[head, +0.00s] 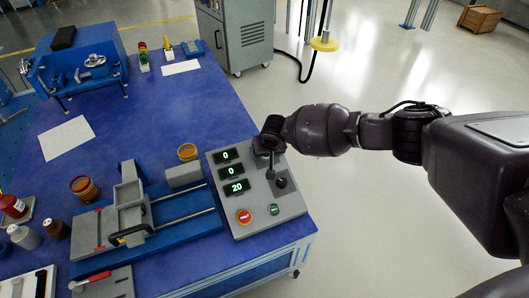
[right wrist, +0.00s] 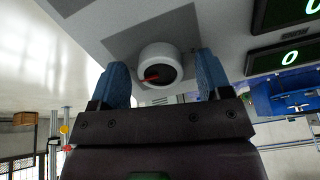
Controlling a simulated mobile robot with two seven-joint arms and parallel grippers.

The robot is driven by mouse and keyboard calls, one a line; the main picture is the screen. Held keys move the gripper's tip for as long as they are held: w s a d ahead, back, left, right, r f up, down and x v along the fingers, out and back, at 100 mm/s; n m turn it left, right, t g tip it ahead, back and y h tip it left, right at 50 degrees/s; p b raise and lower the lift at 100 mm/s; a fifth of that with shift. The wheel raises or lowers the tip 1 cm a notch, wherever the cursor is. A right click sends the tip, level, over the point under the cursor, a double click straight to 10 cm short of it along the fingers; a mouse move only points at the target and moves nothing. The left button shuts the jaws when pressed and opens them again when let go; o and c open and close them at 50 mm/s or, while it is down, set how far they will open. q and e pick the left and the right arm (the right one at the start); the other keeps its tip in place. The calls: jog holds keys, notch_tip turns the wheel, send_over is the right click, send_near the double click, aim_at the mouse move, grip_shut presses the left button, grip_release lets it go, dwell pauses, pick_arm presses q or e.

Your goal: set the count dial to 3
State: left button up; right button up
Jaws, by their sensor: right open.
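The grey control panel (head: 262,222) stands on the blue table and has three lit green displays. They read 0 (head: 226,155), 0 (head: 231,170) and 20 (head: 237,187) from top to bottom. My right gripper (head: 269,148) is over the panel's upper right part and hides what lies under it. In the right wrist view, a round pale dial (right wrist: 158,66) with a dark face and a red pointer sits between the open blue fingers (right wrist: 163,82). Gaps show on both sides of it. Its label is not readable. My left gripper is not in view.
A lower dark knob (head: 281,183) is on the panel, with a red button (head: 244,216) and a green button (head: 274,210) near its front edge. A blue slide fixture (head: 180,208) stands left of the panel. Open floor lies to the right.

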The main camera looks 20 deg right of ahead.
dwell(0.3)
jog(key=c, duration=0.9)
